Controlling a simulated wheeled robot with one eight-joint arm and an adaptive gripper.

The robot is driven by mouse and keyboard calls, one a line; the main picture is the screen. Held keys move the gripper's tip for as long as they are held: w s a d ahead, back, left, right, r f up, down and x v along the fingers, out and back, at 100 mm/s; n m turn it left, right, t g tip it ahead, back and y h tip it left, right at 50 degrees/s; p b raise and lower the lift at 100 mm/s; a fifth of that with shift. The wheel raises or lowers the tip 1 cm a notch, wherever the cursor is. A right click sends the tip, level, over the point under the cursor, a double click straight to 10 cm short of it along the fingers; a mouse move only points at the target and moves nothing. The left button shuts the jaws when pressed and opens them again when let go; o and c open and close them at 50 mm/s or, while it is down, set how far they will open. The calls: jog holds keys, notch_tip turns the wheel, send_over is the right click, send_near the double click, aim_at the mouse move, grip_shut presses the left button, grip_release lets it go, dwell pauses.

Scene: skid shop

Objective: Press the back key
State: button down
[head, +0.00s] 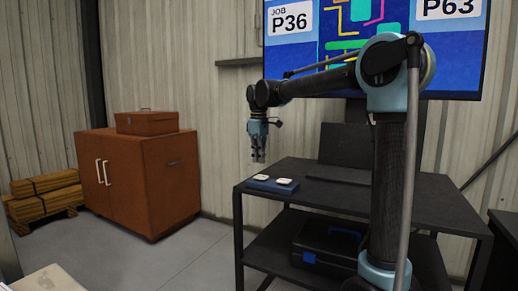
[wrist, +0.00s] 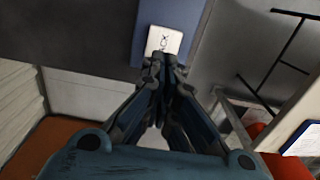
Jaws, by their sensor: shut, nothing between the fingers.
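A blue key pad (head: 262,187) with two white keys lies on the dark table's near left corner. The left key (head: 261,177) and the right key (head: 285,181) are too small to read in the head view. My gripper (head: 258,159) is shut and empty, pointing down above the left part of the pad, apart from it. In the wrist view one white key (wrist: 164,39) with dark lettering, ending in what looks like "CK", lies just beyond my fingertips (wrist: 165,60). The fingers hide its lower edge. The blue pad (wrist: 147,15) surrounds it, and the other key is not visible there.
The dark table (head: 330,200) holds an open laptop-like dark panel (head: 343,144) behind the pad. A large screen (head: 300,50) hangs behind. A black case (head: 328,243) sits on the lower shelf. A rust-red cabinet (head: 150,180) stands left, with free floor between it and the table.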

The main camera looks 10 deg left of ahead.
aim_at(259, 176)
jog(key=shift+f, duration=2.65)
jog(key=shift+f, duration=0.55)
jog(key=shift+s+d+f, duration=0.15)
jog(key=shift+s+f, duration=0.1)
jog(key=shift+f, duration=0.1)
jog(key=shift+w, duration=0.1)
jog(key=shift+w+r, duration=0.1)
jog(key=shift+r, duration=0.25)
notch_tip(259, 176, up, 14)
jog(key=shift+f, duration=0.15)
